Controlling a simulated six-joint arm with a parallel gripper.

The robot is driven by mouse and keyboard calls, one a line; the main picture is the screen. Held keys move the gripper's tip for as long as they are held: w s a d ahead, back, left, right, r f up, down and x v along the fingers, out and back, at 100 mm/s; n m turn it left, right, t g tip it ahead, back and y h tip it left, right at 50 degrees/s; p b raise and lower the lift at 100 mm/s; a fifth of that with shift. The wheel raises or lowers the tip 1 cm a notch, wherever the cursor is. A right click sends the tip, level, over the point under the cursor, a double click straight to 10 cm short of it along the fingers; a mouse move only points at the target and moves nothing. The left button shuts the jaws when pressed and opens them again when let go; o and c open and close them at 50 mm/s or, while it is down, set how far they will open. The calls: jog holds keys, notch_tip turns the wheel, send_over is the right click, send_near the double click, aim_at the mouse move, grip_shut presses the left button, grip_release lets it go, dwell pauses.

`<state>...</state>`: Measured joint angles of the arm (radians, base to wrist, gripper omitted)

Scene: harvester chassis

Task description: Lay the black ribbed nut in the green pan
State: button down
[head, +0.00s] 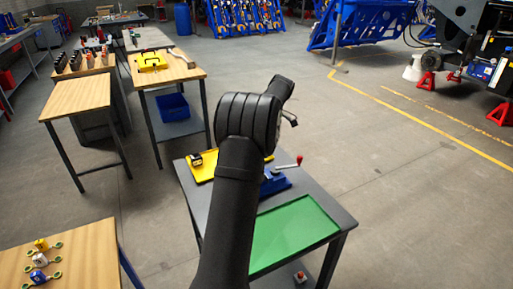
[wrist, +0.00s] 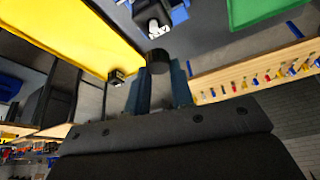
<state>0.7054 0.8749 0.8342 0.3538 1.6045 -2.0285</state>
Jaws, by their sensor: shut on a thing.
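The black ribbed nut (wrist: 159,61) shows in the wrist view as a dark round piece between the fingertips; its ribs are too small to make out. My gripper (wrist: 161,76) is shut on it, above the work table. In the head view my own black arm hides the fingers and the nut. The green pan (head: 292,236) is a shallow, empty-looking tray on the near part of the grey table, partly behind my arm. A corner of the green pan also shows at the top right of the wrist view (wrist: 268,9), apart from the nut.
A yellow tray (head: 204,174) lies at the table's far left, with a small black-and-yellow item (head: 196,160) on it. A blue fixture (head: 275,184) with a red-knobbed lever (head: 299,160) stands between tray and pan. Wooden benches stand to the left.

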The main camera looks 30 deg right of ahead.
jog(key=shift+r, duration=0.4)
jog(key=shift+s, duration=0.1)
